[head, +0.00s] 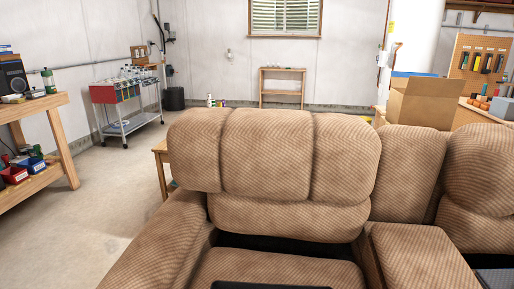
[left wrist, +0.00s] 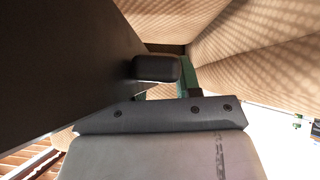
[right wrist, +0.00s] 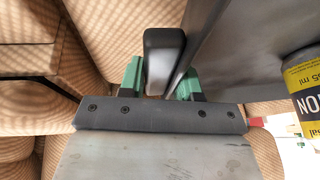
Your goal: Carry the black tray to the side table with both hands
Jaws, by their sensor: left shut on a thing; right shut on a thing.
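The black tray (head: 270,286) shows only as a thin dark strip at the bottom edge of the head view. My left gripper (left wrist: 163,86) is shut on it; the tray's dark face (left wrist: 70,60) and a rounded black handle fill the left of the left wrist view. My right gripper (right wrist: 162,84) is shut on the tray's other side (right wrist: 232,45), its green fingers on either side of the rim and handle. A bottle with a yellow label (right wrist: 303,85) is at the tray in the right wrist view. A small wooden side table (head: 161,165) is partly hidden behind the recliner's left side.
A brown corduroy recliner sofa (head: 275,155) stands directly ahead. A cardboard box (head: 420,102) is behind it at right. A workbench (head: 35,115) and a red-topped cart (head: 125,100) stand at left. Open floor (head: 110,185) lies left of the sofa.

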